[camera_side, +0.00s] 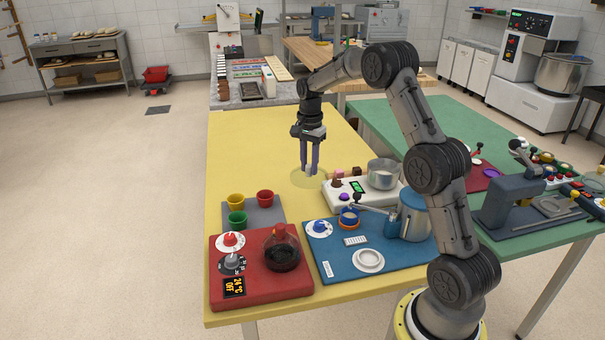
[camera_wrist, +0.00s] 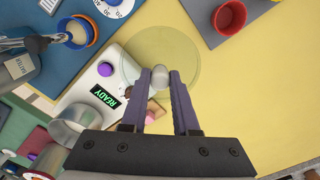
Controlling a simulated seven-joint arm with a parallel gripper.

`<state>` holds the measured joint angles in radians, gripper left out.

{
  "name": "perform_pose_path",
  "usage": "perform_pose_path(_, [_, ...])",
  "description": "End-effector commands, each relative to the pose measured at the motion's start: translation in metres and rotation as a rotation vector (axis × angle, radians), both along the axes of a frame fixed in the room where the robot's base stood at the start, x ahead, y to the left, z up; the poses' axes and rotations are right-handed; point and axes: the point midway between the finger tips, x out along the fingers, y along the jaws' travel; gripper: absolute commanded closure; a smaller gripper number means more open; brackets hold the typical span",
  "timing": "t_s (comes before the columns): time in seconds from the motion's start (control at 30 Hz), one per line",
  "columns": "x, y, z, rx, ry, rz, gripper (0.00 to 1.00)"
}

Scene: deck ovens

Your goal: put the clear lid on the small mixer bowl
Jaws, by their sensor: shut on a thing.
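The clear lid (camera_side: 299,183) is a pale, see-through disc low over the yellow table, left of the white mixer base (camera_side: 350,200). In the wrist view the lid (camera_wrist: 182,45) shows its light grey knob (camera_wrist: 160,78) between the fingertips of my gripper (camera_wrist: 160,80). My gripper (camera_side: 309,172) points down and is shut on that knob. The lid's edge overlaps the base's edge in the wrist view; whether it touches the table I cannot tell. The small steel mixer bowl (camera_side: 383,177) stands on the base, open at the top, right of my gripper; it also shows in the wrist view (camera_wrist: 72,130).
Coloured cups (camera_side: 265,198) stand on a grey mat at front left. A blue board (camera_side: 340,262) with a steel pitcher lies in front. The yellow table behind is clear.

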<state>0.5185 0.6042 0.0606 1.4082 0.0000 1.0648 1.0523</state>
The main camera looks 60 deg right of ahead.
Motion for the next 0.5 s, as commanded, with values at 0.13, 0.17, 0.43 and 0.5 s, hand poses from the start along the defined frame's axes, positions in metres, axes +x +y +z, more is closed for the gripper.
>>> perform_pose_path(0.13, [-0.029, 0.017, 0.013, 0.001, 0.002, 0.000, 1.00])
perform_pose_path(0.17, [-0.034, 0.019, 0.016, 0.000, 0.001, 0.000, 1.00])
perform_pose_path(0.43, [-0.065, 0.037, 0.031, 0.001, 0.002, 0.000, 1.00])
perform_pose_path(0.5, [-0.070, 0.040, 0.033, 0.002, 0.003, -0.001, 1.00])
